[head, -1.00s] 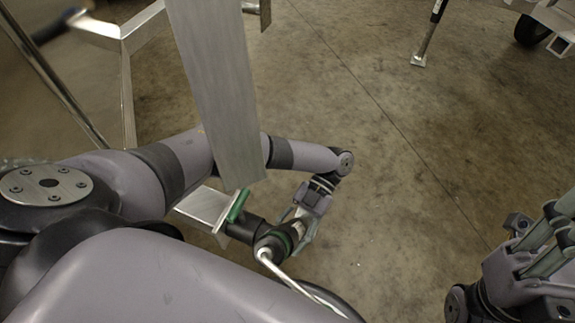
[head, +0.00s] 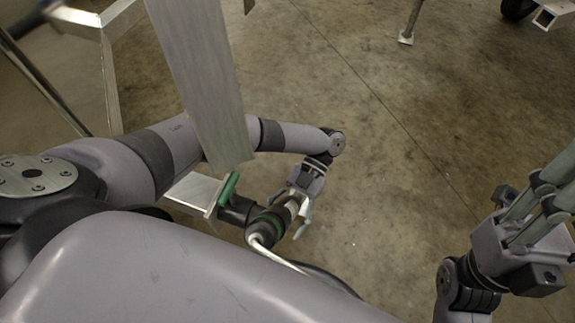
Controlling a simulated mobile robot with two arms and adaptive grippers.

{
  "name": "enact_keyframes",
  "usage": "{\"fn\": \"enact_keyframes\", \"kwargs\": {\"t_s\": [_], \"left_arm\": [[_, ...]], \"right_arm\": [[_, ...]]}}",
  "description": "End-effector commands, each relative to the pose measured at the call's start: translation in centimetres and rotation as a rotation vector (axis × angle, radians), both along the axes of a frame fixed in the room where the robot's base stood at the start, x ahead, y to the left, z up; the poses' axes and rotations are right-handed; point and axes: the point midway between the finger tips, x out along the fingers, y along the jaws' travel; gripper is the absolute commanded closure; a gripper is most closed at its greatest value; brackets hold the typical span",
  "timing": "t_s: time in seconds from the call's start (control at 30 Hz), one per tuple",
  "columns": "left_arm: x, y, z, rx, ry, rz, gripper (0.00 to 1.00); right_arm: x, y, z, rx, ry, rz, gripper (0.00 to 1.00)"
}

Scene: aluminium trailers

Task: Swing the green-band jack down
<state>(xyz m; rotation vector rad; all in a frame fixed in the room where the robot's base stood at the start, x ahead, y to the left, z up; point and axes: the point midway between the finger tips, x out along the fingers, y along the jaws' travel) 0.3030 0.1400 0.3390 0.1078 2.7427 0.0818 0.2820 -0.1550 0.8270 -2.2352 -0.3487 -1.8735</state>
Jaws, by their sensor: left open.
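The green-band jack (head: 240,211) lies roughly level beside the aluminium trailer frame, with a black body, a green band near its right end and a green lever (head: 229,188) at its left. A pale crank (head: 285,262) runs from it toward the lower right. My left gripper (head: 300,218) is open at the right end of the jack, with its fingers on either side of a short silver part. I cannot tell whether they touch it. My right gripper (head: 548,200) is at the right edge, away from the jack; its opening is unclear.
A wide aluminium beam (head: 200,80) hangs across the view in front of my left arm. A trailer frame (head: 112,70) stands at the upper left. Another trailer's leg (head: 408,30) and wheel (head: 517,6) show at the top right. The concrete floor between is clear.

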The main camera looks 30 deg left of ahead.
Motion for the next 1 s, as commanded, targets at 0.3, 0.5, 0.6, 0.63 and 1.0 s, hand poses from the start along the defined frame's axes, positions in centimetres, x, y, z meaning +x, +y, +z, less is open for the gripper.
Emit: {"fn": "enact_keyframes", "kwargs": {"t_s": [0.3,0.5,0.6,0.63,1.0], "left_arm": [[4.0,-0.6,1.6,0.004,-0.013,-0.002,0.34],[5.6,-0.9,2.5,0.004,-0.012,-0.003,0.34],[6.1,-0.9,2.8,0.002,-0.013,-0.002,0.34],[6.3,-1.0,2.8,0.002,-0.014,-0.002,0.34],[6.7,-1.2,3.1,-0.003,-0.019,-0.005,0.34]], "right_arm": [[0.0,0.0,-0.4,-0.001,-0.003,0.001,0.60],[-0.1,0.0,-0.4,0.000,-0.004,0.001,0.60],[-0.1,0.0,-0.4,0.000,-0.004,0.001,0.60],[-0.1,0.0,-0.4,0.000,-0.004,0.001,0.60],[-0.1,0.0,-0.4,-0.001,-0.005,0.001,0.60]]}}
